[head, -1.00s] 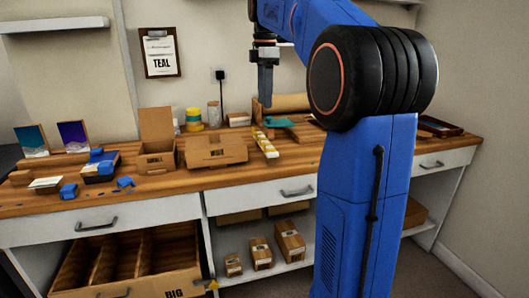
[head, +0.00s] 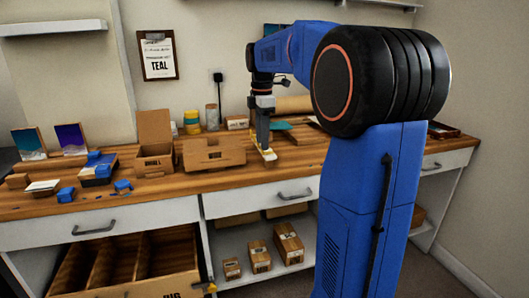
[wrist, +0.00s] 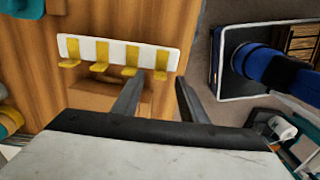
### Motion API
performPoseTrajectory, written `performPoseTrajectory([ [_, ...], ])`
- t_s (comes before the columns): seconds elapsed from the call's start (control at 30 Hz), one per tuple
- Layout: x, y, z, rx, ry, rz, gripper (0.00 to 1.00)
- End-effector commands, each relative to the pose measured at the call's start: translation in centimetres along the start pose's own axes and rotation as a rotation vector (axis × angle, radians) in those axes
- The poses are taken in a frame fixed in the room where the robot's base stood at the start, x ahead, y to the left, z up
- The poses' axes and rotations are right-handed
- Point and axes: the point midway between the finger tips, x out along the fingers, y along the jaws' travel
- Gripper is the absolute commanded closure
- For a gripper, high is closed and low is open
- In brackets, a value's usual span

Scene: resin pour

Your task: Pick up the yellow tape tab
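A white strip (wrist: 90,48) with several yellow tape tabs lies across the top of the wrist view, on the wooden bench. One end of the strip (head: 269,155) shows under my gripper in the head view. The rightmost yellow tab (wrist: 161,74) projects toward my gripper (wrist: 160,80). My two dark fingers are apart, with that tab showing between their tips and nothing seen clamped. In the head view my gripper (head: 263,143) points down over the strip and hides much of it. I cannot tell whether the fingers touch the tab or strip.
An open cardboard box (head: 155,160) and a wider carton (head: 212,153) stand left of my gripper. Blue pieces (head: 98,165) lie farther left. Jars (head: 192,122) stand behind. The bench's front edge is close to the strip; bare wood lies in front of the cartons.

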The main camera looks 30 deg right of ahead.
Motion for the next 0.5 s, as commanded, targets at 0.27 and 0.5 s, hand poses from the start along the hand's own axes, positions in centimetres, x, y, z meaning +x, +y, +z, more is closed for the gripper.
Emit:
performPoseTrajectory([
  [0.27,1.9,0.0,0.0,0.000,0.000,-0.001,0.61],
  [0.5,1.9,0.0,0.0,0.000,0.000,-0.001,0.78],
])
